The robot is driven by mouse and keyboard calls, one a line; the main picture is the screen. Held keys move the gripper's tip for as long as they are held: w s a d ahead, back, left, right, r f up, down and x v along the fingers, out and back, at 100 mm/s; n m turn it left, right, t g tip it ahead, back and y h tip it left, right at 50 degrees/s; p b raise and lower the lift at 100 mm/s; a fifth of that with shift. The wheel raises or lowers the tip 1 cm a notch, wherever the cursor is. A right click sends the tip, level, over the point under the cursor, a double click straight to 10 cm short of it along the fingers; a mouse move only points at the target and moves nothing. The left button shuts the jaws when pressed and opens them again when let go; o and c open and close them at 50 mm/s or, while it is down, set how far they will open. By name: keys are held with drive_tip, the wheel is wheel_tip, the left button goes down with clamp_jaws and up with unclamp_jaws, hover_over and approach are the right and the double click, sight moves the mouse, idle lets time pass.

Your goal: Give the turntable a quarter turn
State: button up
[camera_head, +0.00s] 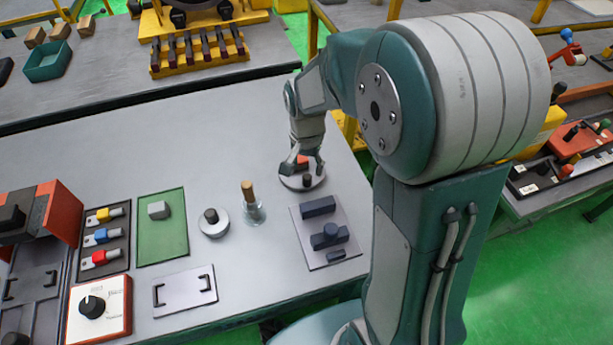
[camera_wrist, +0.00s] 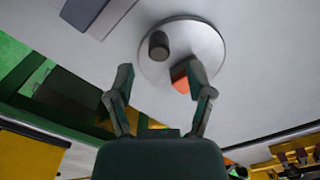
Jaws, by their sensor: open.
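The turntable appears to be the round light-grey disc (camera_head: 291,183) on the grey bench, under my gripper in the head view. In the wrist view the disc (camera_wrist: 203,42) fills the upper middle. It carries a dark upright knob (camera_wrist: 158,46), also seen in the head view (camera_head: 307,181), and a small orange piece (camera_wrist: 180,80). My gripper (camera_head: 303,169) is open above the disc.
The bench behind is clear.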

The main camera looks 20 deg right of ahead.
sight(307, 176)
drive_tip(key=shift+f, duration=2.4)
clamp_jaws()
